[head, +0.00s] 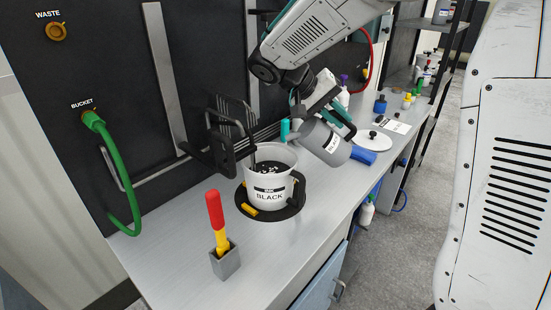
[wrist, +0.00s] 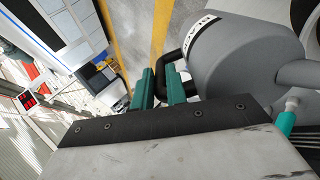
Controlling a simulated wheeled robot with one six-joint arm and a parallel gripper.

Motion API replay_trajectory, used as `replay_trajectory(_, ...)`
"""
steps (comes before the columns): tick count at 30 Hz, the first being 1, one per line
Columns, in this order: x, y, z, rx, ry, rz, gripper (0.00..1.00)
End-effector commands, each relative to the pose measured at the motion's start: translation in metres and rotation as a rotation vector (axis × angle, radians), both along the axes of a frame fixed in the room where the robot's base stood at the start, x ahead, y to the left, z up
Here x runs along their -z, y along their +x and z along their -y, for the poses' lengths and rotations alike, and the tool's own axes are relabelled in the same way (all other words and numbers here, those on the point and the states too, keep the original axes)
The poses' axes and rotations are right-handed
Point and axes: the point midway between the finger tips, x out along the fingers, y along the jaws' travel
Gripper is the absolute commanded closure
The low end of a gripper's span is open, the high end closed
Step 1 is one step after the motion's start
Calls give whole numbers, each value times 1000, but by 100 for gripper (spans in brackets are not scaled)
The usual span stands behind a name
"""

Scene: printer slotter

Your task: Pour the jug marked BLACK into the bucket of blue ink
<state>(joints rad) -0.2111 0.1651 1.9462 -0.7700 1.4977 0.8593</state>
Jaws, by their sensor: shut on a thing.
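My gripper (head: 338,112) is shut on the black handle (wrist: 168,58) of a grey jug (head: 318,137). The jug is tilted and held above and to the right of the bucket, apart from it. No stream from the jug is visible.
A black rack-like fixture (head: 222,150) stands at the bucket's left. A red and yellow handled tool stands in a grey holder (head: 225,262) in front. A blue cylinder (head: 363,156), a white lid (head: 374,141) and small bottles lie farther right.

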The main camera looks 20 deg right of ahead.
Motion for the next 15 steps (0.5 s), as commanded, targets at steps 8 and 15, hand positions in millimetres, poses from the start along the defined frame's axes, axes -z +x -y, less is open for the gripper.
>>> replay_trajectory(8,-7,0,0,2,-22,-3,100)
replay_trajectory(15,-12,0,0,4,-37,-7,100)
